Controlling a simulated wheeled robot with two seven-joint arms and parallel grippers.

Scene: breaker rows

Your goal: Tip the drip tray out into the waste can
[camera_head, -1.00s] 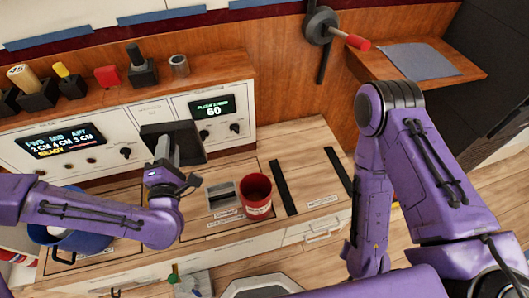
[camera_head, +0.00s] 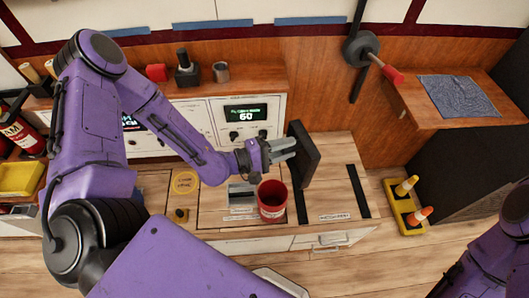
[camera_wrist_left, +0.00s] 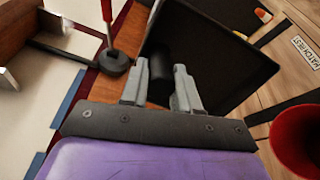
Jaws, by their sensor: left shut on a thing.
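The black square drip tray (camera_head: 304,153) is held up on edge, close to vertical, above the counter. My left gripper (camera_head: 284,148) is shut on the tray's short handle; the wrist view shows both fingers (camera_wrist_left: 161,70) around it and the tray's dark flat face (camera_wrist_left: 225,45) beyond. The red waste can (camera_head: 271,203) stands upright on the counter, just below and a little left of the tray. Its red rim shows at the right of the wrist view (camera_wrist_left: 300,135). What the tray or can holds does not show. My right gripper is outside the frames.
A grey metal holder (camera_head: 241,194) stands just left of the can. Dark strips (camera_head: 358,190) and labels mark the counter to the right. A control panel (camera_head: 240,117) is behind. A red-handled lever (camera_head: 378,62) is on the wall.

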